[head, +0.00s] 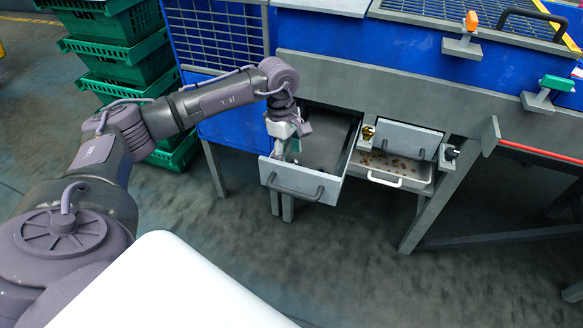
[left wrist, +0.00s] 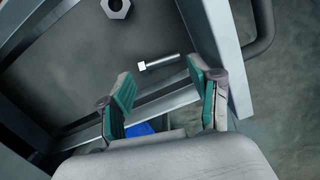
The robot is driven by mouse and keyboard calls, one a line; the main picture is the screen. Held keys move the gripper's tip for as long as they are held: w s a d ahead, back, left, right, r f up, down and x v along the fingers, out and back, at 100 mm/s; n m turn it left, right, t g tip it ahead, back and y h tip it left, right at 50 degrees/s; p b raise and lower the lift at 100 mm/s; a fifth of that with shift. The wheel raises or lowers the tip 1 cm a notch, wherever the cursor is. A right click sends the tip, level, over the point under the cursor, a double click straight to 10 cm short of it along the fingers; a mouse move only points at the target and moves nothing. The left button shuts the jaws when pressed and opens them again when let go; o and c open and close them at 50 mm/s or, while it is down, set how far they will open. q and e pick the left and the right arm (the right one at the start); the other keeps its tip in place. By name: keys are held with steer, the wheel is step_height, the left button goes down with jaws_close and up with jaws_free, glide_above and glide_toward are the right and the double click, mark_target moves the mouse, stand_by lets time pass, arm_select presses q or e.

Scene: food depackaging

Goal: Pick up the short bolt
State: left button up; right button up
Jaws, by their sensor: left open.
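In the left wrist view a short silver bolt (left wrist: 158,62) lies on the dark floor of an open drawer, with its head to the left. A hex nut (left wrist: 116,8) lies farther up in the same drawer. My left gripper (left wrist: 158,85) is open and empty, with teal finger pads on both sides just below the bolt. In the head view my left gripper (head: 292,148) is at the left side of the open drawer (head: 300,184). The bolt cannot be made out in the head view. My right gripper is not in view.
The drawer's front wall with its handle (left wrist: 262,28) stands close to my gripper's right finger. A tray (head: 400,182) with small brown bits sits right of the drawer under a grey flap (head: 408,140). Green crates (head: 125,62) are stacked at the left.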

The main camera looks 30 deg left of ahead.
arm_select(q)
steer(key=f, duration=0.3)
steer(key=shift+d+f, duration=0.15)
steer(key=shift+d, duration=0.05)
steer(key=c, duration=0.8)
